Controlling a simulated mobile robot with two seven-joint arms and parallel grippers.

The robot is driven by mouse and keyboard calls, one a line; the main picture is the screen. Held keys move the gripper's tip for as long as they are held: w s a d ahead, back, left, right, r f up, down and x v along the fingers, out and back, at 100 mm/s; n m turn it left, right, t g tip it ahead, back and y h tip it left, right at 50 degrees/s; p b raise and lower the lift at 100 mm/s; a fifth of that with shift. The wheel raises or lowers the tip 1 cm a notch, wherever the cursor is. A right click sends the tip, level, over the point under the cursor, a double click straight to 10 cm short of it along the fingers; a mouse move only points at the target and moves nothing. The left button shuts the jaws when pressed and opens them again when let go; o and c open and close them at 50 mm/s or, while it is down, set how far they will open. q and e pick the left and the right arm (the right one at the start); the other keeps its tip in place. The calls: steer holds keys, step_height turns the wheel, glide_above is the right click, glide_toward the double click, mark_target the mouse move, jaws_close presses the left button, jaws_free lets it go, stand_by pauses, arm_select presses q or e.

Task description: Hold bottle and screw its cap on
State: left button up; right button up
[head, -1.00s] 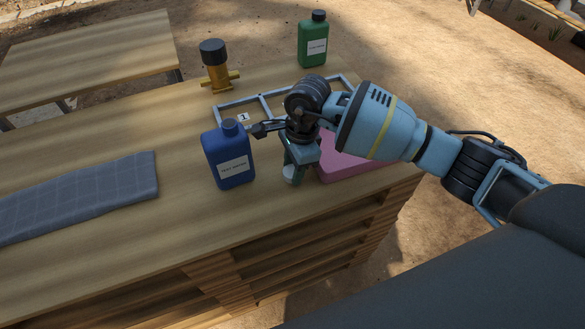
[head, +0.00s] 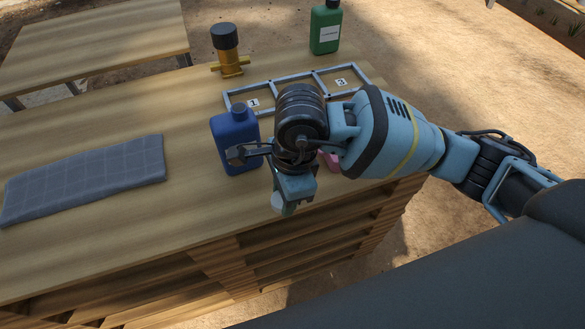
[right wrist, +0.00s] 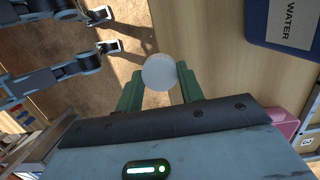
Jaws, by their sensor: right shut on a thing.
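A blue bottle (head: 233,148) stands upright on the wooden table, and part of it with the word WATER shows in the right wrist view (right wrist: 285,22). Its top is a plain blue neck; I cannot tell whether it is open. My right gripper (head: 287,201) is in front of the bottle and to its right, apart from it. It is shut on a small white round cap (right wrist: 159,72), which also shows below the fingers in the head view (head: 278,204). The cap appears near the table's front edge. My left gripper is not in view.
A grey cloth (head: 85,178) lies on the left. A metal frame with numbered slots (head: 268,84), a yellow valve with a black top (head: 229,60) and a green bottle (head: 325,32) are at the back. A pink thing (head: 331,161) is partly hidden behind my right wrist.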

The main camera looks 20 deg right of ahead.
steer(key=shift+s+a+r, duration=0.1)
steer(key=shift+s+a, duration=0.6)
steer(key=shift+s, duration=0.35)
steer(key=w+d+r+n+g+h, duration=0.1)
steer(key=w+d+r+n, duration=0.1)
steer(key=d+r+n, duration=0.2)
steer(key=w+d+r+n, duration=0.2)
steer(key=d+r+n, duration=0.2)
steer(key=d+n, duration=0.6)
steer(key=shift+w+d+n+g+h, duration=0.2)
steer(key=shift+n+g+h, duration=0.2)
steer(key=shift+n, duration=1.4)
